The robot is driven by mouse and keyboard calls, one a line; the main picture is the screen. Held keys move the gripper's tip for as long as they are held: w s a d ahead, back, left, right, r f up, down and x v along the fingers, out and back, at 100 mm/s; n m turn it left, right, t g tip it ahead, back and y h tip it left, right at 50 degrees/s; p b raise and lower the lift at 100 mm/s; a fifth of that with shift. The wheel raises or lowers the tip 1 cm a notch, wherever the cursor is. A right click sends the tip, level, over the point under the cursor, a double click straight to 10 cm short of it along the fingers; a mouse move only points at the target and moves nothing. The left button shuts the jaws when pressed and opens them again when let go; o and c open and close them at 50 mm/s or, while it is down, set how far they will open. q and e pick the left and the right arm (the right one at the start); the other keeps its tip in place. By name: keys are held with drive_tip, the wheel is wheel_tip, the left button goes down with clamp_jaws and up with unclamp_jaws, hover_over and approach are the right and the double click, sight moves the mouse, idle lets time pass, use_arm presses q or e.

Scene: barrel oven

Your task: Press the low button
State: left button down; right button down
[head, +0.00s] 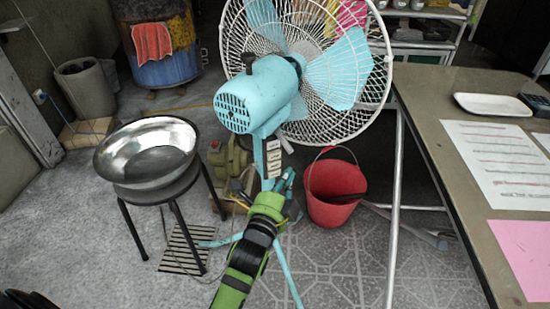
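A light-blue fan (258,96) with a white wire guard stands in the middle of the head view. Its neck carries a column of several pale buttons (273,158), whose labels are too small to read, so I cannot tell which one is low. My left gripper (283,181) is at the end of the green and black arm, just below the button column and in front of the fan's stand. Its fingertips blend with the blue stand, so I cannot tell whether they are open or touching a button. My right gripper is not in view.
A metal bowl (148,150) sits on a black stool (178,193) at left. A red bucket (333,190) stands right of the gripper. A table (440,110) with papers and a white tray (492,104) fills the right. A blue barrel (160,65) stands behind.

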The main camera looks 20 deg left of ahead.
sight(276, 163)
use_arm(q)
drive_tip(key=shift+w+a, duration=1.6)
idle(0.3)
drive_tip(key=shift+w+a+p, duration=0.2)
drive_tip(key=shift+w+p, duration=0.05)
drive_tip(key=shift+p, duration=0.1)
drive_tip(key=shift+a+f, duration=0.1)
drive_tip(key=shift+w+a, duration=0.25)
drive_tip(key=shift+w, duration=0.05)
idle(0.7)
drive_tip(key=shift+d, duration=0.1)
drive_tip(key=shift+s+d+p, duration=0.4)
drive_tip(key=shift+s+d, duration=0.1)
drive_tip(key=shift+s, duration=0.1)
